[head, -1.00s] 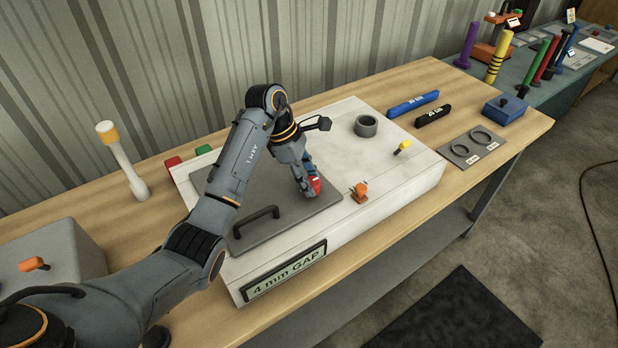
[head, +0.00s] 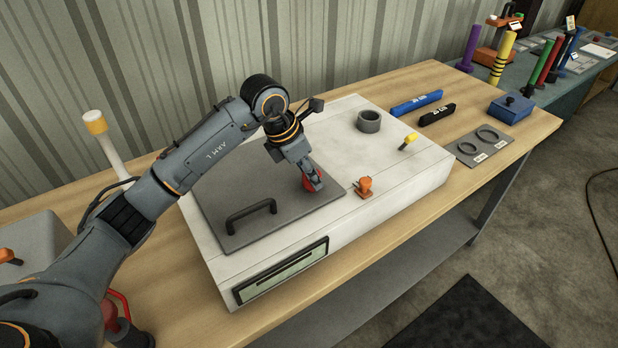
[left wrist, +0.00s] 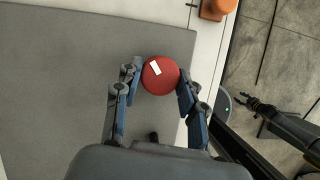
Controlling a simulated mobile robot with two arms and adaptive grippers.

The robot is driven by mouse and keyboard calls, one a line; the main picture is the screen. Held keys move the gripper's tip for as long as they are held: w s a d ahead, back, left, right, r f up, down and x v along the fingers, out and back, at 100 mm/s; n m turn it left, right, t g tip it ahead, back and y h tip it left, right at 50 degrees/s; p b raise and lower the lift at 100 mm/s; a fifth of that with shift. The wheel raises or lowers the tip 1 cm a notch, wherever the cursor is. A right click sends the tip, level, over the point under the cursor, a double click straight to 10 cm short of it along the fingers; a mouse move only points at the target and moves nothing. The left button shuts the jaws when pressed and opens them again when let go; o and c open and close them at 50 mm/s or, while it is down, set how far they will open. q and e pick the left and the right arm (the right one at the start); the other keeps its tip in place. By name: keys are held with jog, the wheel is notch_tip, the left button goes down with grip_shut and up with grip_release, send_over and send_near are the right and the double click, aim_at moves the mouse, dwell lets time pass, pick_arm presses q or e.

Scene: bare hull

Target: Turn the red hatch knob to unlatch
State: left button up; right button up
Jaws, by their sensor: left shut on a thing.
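The red hatch knob (head: 310,183) sits on the grey hatch plate (head: 235,193), near its right edge. In the left wrist view the round knob (left wrist: 160,78) shows a white mark on top, tilted from upper left to lower right. My left gripper (head: 314,180) is shut on the knob, and its two fingers (left wrist: 160,90) touch it from both sides. A dark, claw-like end of what looks like my right arm (left wrist: 255,108) shows at the right of the left wrist view, away from the hatch. Its jaw state is unclear.
A black handle (head: 251,215) stands on the hatch plate. An orange latch (head: 364,186), a yellow-topped part (head: 408,141) and a grey ring (head: 369,121) stand on the white box (head: 400,185). Blue and black bars (head: 416,103) lie behind on the bench.

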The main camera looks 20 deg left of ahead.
pick_arm(q)
jog(key=n+y+b, duration=0.1)
jog(key=n+b, duration=0.1)
jog(key=n, duration=0.1)
jog(key=n+t+y+b, duration=0.1)
jog(key=n, duration=0.2)
jog(key=shift+d+f+b, duration=0.1)
jog(key=shift+d+b, duration=0.05)
jog(key=shift+b, duration=0.25)
jog(key=shift+d+n+y+b, duration=0.1)
jog(key=shift+n+y+b, duration=0.9)
jog(key=shift+n, duration=1.1)
jog(key=shift+r, duration=0.2)
jog(key=o, duration=1.1)
jog(key=shift+o, duration=0.2)
jog(key=v, duration=1.2)
jog(key=shift+s, duration=0.2)
jog(key=shift+f, duration=0.1)
